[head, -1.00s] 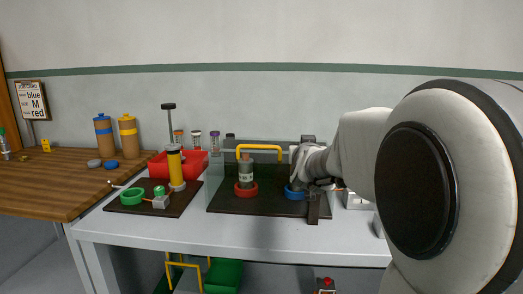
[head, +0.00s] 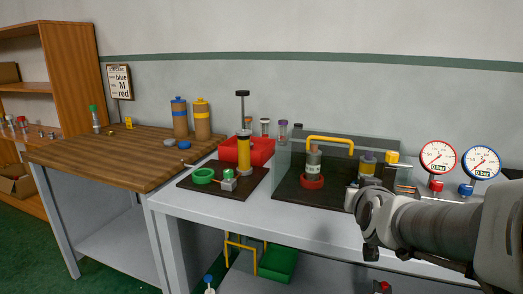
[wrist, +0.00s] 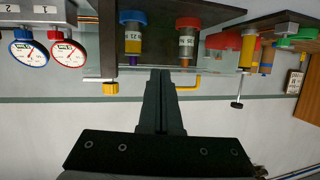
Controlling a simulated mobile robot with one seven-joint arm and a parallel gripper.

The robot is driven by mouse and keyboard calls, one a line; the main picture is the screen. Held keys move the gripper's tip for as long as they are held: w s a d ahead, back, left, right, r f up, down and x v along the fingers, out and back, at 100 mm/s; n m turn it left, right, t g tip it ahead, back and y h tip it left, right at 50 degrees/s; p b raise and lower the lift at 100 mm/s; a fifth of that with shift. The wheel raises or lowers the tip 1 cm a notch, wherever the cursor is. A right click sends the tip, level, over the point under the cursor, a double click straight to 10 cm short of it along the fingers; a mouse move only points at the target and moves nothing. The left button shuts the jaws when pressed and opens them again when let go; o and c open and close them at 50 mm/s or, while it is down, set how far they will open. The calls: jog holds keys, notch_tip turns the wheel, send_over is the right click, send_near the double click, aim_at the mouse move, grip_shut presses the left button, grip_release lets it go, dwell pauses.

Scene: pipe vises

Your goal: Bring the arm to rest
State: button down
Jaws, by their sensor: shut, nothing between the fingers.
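My gripper (wrist: 157,72) is shut and empty in the wrist view, where the scene appears upside down. In the head view my arm comes in from the lower right, and its end is in front of the right part of the dark board (head: 290,200); the fingers are hard to make out there. A grey labelled cylinder (head: 313,160) stands upright in a red ring (head: 312,182) on that board. A second cylinder (head: 367,164) stands right of it, its base hidden by my arm. In the wrist view its blue ring (wrist: 132,17) shows.
A clear panel and yellow handle (head: 330,139) stand around the cylinders. Two gauges (head: 438,157) (head: 481,162) are at right. A red bin (head: 262,150), yellow pump (head: 244,155) and green ring (head: 203,175) are left. A wooden bench (head: 120,155) stands further left.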

jog(key=s+a+f+n+g+y, duration=0.1)
jog(key=s+a+f+g, duration=0.15)
jog(key=s, duration=0.55)
jog(key=s+a+f+n+g+y, duration=0.1)
jog(key=s+a+f+g, duration=0.15)
jog(key=s, duration=0.55)
jog(key=s+a+f+n+g+y, duration=0.1)
jog(key=s+a+f+g, duration=0.2)
jog(key=s, duration=0.5)
notch_tip(320, 180, up, 24)
jog(key=p, duration=2.2)
jog(key=shift+w+a+f, duration=0.15)
jog(key=shift+w+f, duration=0.05)
jog(key=shift+w, duration=0.1)
